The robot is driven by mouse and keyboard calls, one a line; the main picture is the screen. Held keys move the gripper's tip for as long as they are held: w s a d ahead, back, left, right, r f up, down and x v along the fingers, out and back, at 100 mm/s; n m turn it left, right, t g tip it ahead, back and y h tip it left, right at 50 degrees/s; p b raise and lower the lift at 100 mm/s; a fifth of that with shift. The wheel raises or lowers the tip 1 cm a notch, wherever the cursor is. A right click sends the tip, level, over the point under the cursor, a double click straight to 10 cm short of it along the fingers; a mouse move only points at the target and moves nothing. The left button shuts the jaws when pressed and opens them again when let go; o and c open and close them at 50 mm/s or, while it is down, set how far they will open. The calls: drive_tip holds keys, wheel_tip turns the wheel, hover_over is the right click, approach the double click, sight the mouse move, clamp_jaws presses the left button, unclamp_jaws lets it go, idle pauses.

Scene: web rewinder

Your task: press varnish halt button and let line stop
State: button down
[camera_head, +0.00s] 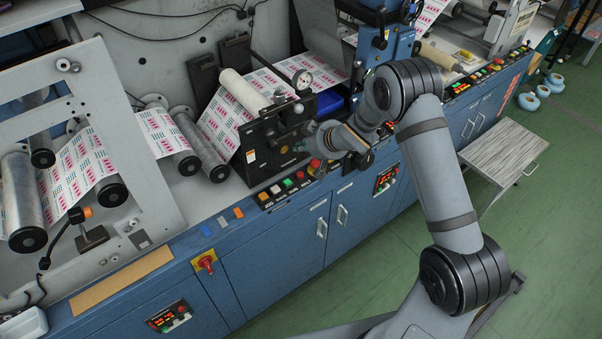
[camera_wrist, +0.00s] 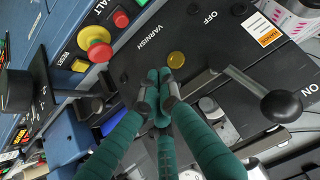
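In the wrist view, a dark panel (camera_wrist: 215,45) carries the words VARNISH, OFF and ON. A round yellow button or lamp (camera_wrist: 177,59) sits below the word VARNISH. On the blue console strip at left are a large red mushroom button (camera_wrist: 96,42) on a yellow base and a smaller red button (camera_wrist: 121,19) near lettering that reads like HALT. My gripper (camera_wrist: 160,80) has its teal fingers drawn together, with nothing between them, just left of the yellow one; contact cannot be told. In the head view my gripper (camera_head: 312,137) is at the dark unit's right side.
A lever with a black ball knob (camera_wrist: 282,106) crosses the panel at right in the wrist view. A slatted table (camera_head: 503,150) stands on the green floor.

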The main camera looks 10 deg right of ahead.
sight(301, 176)
drive_tip(key=shift+a+f, duration=0.1)
drive_tip(key=shift+a, duration=0.05)
wheel_tip(301, 176, down, 9)
drive_tip(key=b, duration=0.7)
drive_tip(key=shift+r, duration=0.2)
drive_tip(key=shift+f+b, duration=0.1)
drive_tip(key=shift+b, duration=0.25)
idle(0.7)
drive_tip(key=shift+f+b, duration=0.35)
drive_tip(key=shift+b, duration=0.05)
drive_tip(key=shift+f+b, duration=0.5)
drive_tip(key=shift+b, duration=0.05)
idle(0.6)
idle(0.4)
drive_tip(key=shift+r+p, duration=0.7)
drive_tip(key=shift+r, duration=0.25)
